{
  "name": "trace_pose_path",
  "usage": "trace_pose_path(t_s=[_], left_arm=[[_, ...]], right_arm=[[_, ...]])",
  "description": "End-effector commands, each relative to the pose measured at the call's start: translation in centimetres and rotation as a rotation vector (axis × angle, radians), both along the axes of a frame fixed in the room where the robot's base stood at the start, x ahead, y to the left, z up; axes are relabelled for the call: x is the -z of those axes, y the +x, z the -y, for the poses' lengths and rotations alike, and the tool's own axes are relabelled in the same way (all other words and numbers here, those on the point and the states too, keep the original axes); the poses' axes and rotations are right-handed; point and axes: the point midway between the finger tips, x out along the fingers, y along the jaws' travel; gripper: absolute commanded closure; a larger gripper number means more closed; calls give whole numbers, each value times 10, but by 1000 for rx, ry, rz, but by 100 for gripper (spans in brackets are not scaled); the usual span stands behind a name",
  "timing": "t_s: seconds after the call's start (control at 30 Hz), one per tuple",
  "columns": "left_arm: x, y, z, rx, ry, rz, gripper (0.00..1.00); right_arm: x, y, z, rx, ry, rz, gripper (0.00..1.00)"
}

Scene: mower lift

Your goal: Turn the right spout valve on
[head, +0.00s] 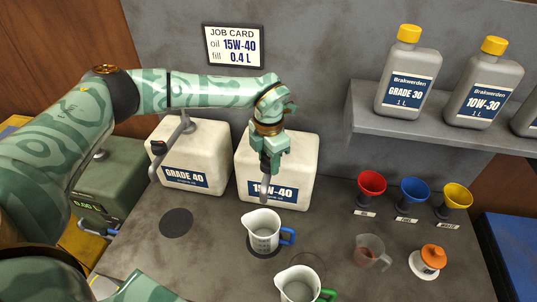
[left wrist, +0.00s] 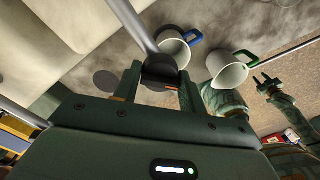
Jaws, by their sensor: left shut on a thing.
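The right container (head: 295,165) is a cream box labelled 15W-40. My left gripper (head: 268,172) is in front of it, and in the left wrist view its fingers are shut on the dark valve knob (left wrist: 160,70) with an orange mark. The grey spout (left wrist: 137,28) runs to this knob. In the head view the gripper hides the knob. A white jug with a blue handle (head: 262,232) stands below the spout; it also shows in the left wrist view (left wrist: 172,48).
The GRADE 40 box (head: 188,160) with its own valve (head: 158,148) stands to the left. A green-handled jug (head: 298,285) is nearer. A clear cup (head: 369,253), an orange-capped container (head: 430,262) and coloured funnels (head: 413,190) are right. Bottles stand on a shelf (head: 440,125).

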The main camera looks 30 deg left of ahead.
Motion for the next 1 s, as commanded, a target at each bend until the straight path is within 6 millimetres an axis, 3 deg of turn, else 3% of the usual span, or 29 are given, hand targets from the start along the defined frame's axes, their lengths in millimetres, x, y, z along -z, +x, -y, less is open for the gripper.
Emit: trace_pose_path(t_s=[0.6,1.0], left_arm=[[-3,2,0,557,0,6,82],[-2,2,0,762,-1,6,82]], right_arm=[[-27,1,1,0,-2,2,64],[-33,1,2,0,-3,2,64]])
